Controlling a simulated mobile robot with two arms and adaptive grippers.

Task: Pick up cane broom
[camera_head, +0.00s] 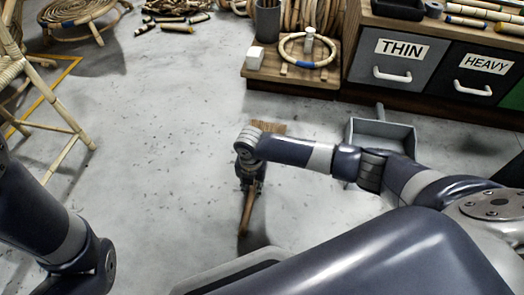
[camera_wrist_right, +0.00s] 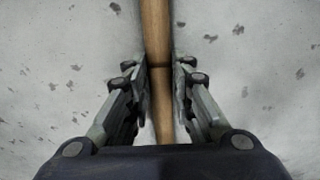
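The cane broom has a wooden handle (camera_head: 247,213) that points toward me in the head view, and a brown head (camera_head: 268,128) partly hidden behind my right arm. In the right wrist view the handle (camera_wrist_right: 157,35) runs from the top edge down between the fingers. My right gripper (camera_wrist_right: 162,75) has a finger close against each side of the handle and looks shut on it. In the head view this gripper (camera_head: 249,180) points down over the handle, mostly hidden by its own wrist. My left arm shows at the lower left, but its gripper is out of view.
A grey dustpan (camera_head: 382,132) lies on the floor behind my right arm. A low wooden platform (camera_head: 290,78) holds a cane ring, and a drawer cabinet (camera_head: 430,68) stands at the back right. A rattan chair (camera_head: 62,140) is at the left. The floor left of the broom is clear.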

